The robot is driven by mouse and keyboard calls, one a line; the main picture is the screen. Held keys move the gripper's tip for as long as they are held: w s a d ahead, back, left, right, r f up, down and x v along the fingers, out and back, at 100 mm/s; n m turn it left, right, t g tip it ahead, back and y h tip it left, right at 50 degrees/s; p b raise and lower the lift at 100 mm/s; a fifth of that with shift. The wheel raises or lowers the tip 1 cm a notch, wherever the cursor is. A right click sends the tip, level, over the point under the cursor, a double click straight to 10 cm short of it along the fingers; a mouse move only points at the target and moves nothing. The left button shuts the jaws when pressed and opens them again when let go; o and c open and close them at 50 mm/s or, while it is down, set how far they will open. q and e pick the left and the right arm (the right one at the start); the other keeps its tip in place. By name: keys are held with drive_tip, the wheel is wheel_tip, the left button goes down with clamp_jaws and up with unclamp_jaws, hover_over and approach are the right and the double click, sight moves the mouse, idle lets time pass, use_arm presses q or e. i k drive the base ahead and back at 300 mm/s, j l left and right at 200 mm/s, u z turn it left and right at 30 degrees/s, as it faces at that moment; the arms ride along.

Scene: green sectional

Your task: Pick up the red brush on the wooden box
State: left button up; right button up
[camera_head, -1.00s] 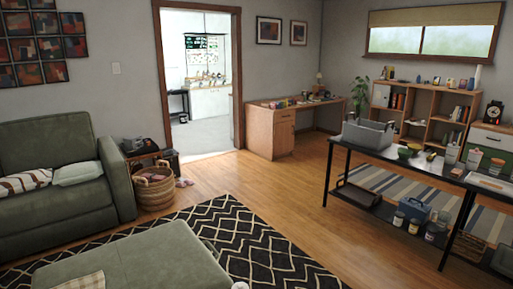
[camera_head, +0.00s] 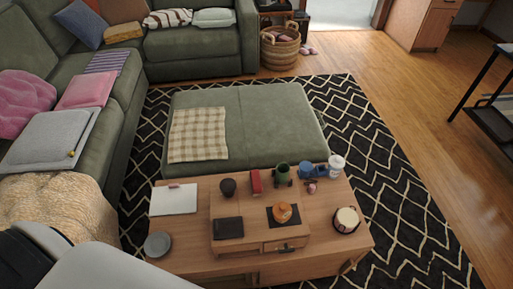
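A small red object (camera_head: 255,182), which looks like the red brush, is at the back edge of the wooden box (camera_head: 258,247). It is too small to make out its bristles or handle. The box is low, has a drawer with a dark handle, and sits on the wooden coffee table (camera_head: 185,262). A dark cup (camera_head: 228,187), a black flat item (camera_head: 228,228) and an orange jar (camera_head: 283,213) on a dark mat share the box top. Neither of my grippers is in view. A white and dark part of my body fills the bottom left corner.
A green mug (camera_head: 282,173), a blue item (camera_head: 306,171), a white jar (camera_head: 336,165) and a round tin (camera_head: 346,220) stand right of the red object. A green ottoman (camera_head: 260,125) stands behind the table. A sofa (camera_head: 115,115) lines the left.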

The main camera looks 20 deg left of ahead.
sight(258, 187)
drive_tip(key=u, duration=0.75)
